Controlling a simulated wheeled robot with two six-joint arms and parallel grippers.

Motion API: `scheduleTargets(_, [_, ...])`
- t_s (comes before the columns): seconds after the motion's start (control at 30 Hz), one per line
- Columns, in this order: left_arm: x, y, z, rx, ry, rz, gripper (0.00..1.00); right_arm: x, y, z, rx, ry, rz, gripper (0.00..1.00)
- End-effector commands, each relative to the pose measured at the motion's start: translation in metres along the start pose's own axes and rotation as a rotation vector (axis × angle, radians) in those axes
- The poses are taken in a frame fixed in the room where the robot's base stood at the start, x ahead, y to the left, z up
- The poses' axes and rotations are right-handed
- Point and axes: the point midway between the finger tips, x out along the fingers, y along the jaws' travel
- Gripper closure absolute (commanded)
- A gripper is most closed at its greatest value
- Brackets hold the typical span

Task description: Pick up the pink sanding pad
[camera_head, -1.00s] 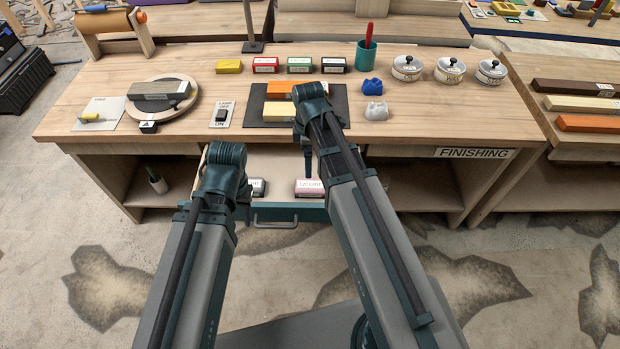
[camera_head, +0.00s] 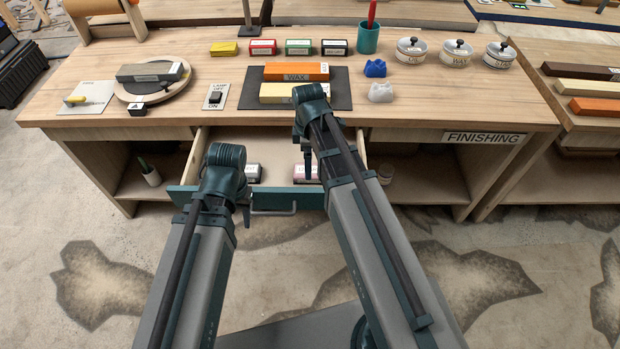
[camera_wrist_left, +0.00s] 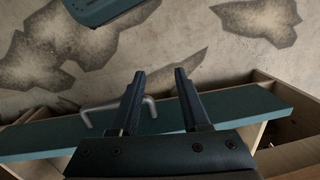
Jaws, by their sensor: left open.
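The pink sanding pad (camera_head: 306,173) lies in the open drawer (camera_head: 276,153) below the bench top. It has a white label, and my right arm partly hides its right side. My left gripper (camera_head: 246,215) is at the drawer's front, left of the handle in the head view. In the left wrist view, its two fingers (camera_wrist_left: 159,74) stand apart with nothing between the tips. The teal drawer front (camera_wrist_left: 60,135) and its handle (camera_wrist_left: 120,109) show behind them. My right gripper (camera_head: 307,160) hangs over the drawer near the pink pad. Its fingers are too small to read.
Another labelled pad (camera_head: 252,172) lies in the drawer, left of the pink one. The bench top (camera_head: 190,115) above holds wax bars, coloured boxes, a cup and tins. A metal handle (camera_head: 273,211) sticks out in front. Open shelves flank the drawer.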

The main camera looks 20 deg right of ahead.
Motion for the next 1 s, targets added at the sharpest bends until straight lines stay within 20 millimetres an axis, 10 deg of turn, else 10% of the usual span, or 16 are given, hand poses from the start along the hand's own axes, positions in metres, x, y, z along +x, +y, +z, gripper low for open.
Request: scheduleTargets(1.0, [0.051,0.005,-0.003,0.0,0.0,0.0,0.54,0.051,0.004,0.004,0.0,0.0,0.0,0.05])
